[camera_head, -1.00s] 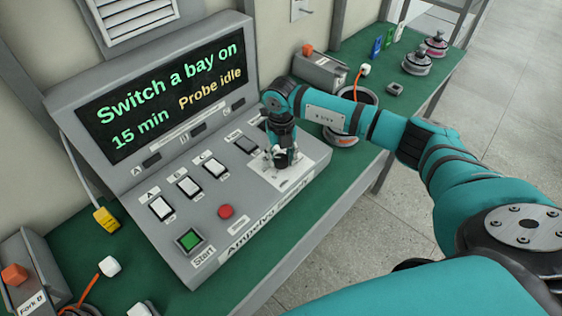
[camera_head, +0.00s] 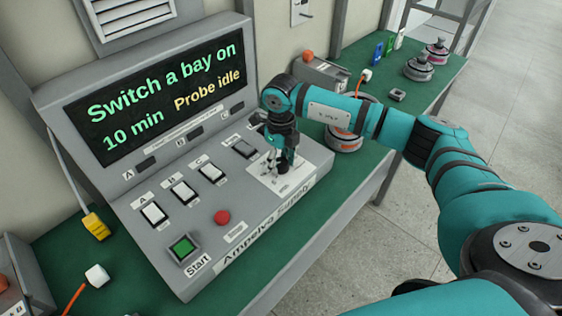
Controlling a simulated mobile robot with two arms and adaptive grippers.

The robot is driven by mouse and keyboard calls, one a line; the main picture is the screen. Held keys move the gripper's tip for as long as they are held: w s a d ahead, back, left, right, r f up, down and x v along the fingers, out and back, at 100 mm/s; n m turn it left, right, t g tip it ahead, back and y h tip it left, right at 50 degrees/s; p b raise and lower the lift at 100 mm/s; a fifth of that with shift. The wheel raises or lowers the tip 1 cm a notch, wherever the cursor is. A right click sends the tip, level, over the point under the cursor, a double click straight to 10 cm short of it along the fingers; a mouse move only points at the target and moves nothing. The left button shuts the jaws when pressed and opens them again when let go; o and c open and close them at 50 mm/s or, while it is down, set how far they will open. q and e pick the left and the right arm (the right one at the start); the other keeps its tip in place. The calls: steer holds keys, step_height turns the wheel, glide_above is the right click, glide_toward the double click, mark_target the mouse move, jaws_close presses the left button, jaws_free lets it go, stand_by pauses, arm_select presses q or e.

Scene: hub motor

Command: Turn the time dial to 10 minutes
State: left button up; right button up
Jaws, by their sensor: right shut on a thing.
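The time dial (camera_head: 283,168) is a small dark knob on a white plate (camera_head: 296,182) at the right end of the grey console (camera_head: 222,232). My right gripper (camera_head: 279,164) points down over the plate and is shut on the dial, which its fingers mostly hide. The console's screen (camera_head: 160,93) reads "Switch a bay on", "10 min" and "Probe idle". My left gripper is out of view.
The console also bears rocker switches A, B and C (camera_head: 182,191), a red button (camera_head: 222,217) and a green Start button (camera_head: 183,247). Motor parts (camera_head: 419,68) stand on the green bench at the back right.

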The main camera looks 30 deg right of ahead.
mark_target(281, 162)
steer(key=shift+r, duration=0.1)
steer(key=o, duration=1.2)
step_height(281, 162, up, 12)
steer(key=shift+f, duration=0.1)
steer(key=shift+s, duration=0.1)
